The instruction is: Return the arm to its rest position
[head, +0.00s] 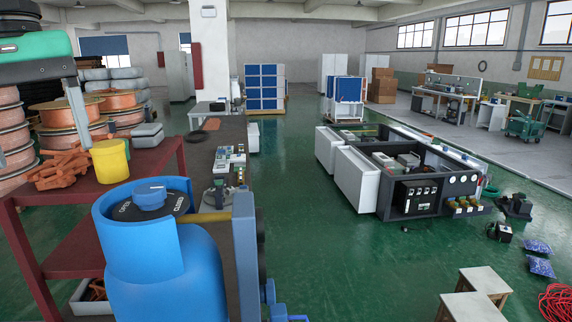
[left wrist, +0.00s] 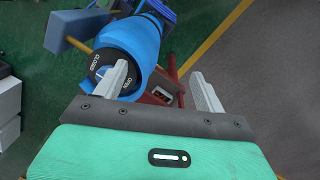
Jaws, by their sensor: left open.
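My left gripper (head: 44,150) is at the upper left of the head view, a green body with grey fingers, above the red shelf and left of the blue gas cylinder (head: 143,255). In the left wrist view its two fingers (left wrist: 160,72) stand wide apart with nothing held between them. One finger overlaps the cylinder's black dial (left wrist: 112,72), marked OPEN and CLOSED; I cannot tell their distance there. In the head view the dial's blue knob (head: 150,197) is uncovered and apart from the gripper. My right gripper is not in view.
Two stools (head: 484,282) stand at lower right. A dark machine (head: 425,190) stands beyond. Green floor (head: 330,260) is clear in the middle.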

